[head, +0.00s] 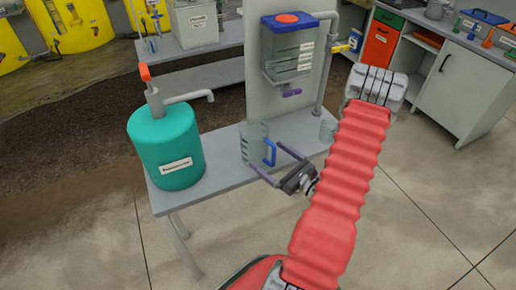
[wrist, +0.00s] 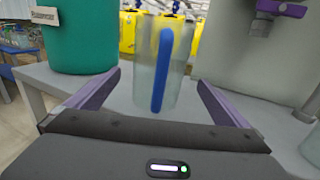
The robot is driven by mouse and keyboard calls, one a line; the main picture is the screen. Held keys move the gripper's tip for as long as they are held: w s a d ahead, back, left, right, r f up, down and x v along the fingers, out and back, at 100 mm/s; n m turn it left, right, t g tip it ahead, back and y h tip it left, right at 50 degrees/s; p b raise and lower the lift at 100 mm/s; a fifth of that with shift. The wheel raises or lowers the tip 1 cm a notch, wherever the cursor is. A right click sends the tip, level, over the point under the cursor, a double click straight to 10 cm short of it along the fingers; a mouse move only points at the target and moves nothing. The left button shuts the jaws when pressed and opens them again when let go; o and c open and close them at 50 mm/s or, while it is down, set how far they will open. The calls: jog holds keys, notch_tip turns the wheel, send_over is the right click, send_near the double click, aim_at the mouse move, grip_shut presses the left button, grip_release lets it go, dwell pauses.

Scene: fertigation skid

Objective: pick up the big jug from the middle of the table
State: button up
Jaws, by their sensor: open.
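The big jug (head: 254,143) is clear, with a blue handle, and stands upright in the middle of the grey table (head: 226,152). In the wrist view the jug (wrist: 146,72) is straight ahead, its blue handle facing me. My gripper (head: 270,166) is open and empty, its purple fingers pointing at the jug. In the wrist view the fingers of my gripper (wrist: 152,88) lie to the left and right of the jug, wide apart. I cannot tell whether the fingertips reach past its near side.
A teal tank (head: 167,148) with an orange-topped pump stands on the table's left end. A clear dosing tank (head: 290,50) with a purple tap (head: 291,92) hangs on the panel behind. A smaller clear cup (head: 328,129) stands at the right end.

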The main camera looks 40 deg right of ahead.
aim_at(257, 148)
jog(key=shift+w, duration=0.7)
jog(key=shift+w+a, duration=0.1)
jog(key=shift+w, duration=0.05)
jog(key=shift+w+a, duration=0.2)
jog(key=shift+w, duration=2.25)
jog(key=shift+c, duration=0.6)
jog(key=c, duration=1)
jog(key=shift+r, duration=0.15)
jog(key=shift+r, duration=4.85)
